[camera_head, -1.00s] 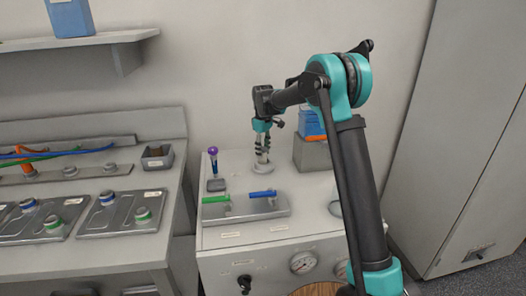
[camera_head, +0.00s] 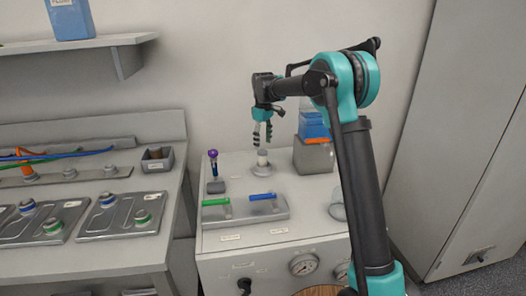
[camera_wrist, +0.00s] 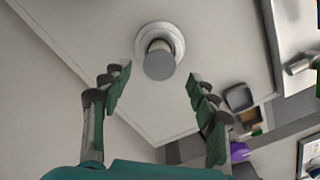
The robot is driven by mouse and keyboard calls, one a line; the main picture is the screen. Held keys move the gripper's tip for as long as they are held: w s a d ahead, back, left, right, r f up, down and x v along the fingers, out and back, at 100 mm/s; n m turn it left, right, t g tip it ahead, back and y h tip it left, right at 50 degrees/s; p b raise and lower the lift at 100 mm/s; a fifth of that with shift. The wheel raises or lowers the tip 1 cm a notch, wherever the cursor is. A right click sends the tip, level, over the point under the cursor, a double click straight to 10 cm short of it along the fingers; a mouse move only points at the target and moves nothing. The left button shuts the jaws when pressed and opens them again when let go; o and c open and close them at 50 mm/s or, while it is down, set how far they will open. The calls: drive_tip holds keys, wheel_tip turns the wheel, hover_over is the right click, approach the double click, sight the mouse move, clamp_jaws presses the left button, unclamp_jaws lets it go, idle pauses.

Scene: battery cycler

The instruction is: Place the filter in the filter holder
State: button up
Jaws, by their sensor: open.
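A small pale cylinder, which looks like the filter (camera_head: 262,155), stands upright in a round white base, which looks like the filter holder (camera_head: 263,171), on the grey cabinet top. In the wrist view the filter (camera_wrist: 160,66) shows its grey round top, with the ring of the holder (camera_wrist: 145,32) around its foot. My gripper (camera_head: 262,142) is above the filter, pointing down. In the wrist view my gripper (camera_wrist: 155,85) has its fingers wide apart, nothing between them touching. How deep the filter sits in the holder cannot be seen.
A grey block with a blue container (camera_head: 313,126) stands close on the right. A purple-topped stick (camera_head: 213,160) stands on the left. A tray with green and blue handles (camera_head: 246,208) lies in front. A clear cup (camera_head: 337,207) stands at the right edge.

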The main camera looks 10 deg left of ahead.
wheel_tip(320, 180, up, 6)
drive_tip(key=shift+r, duration=0.15)
idle(1.5)
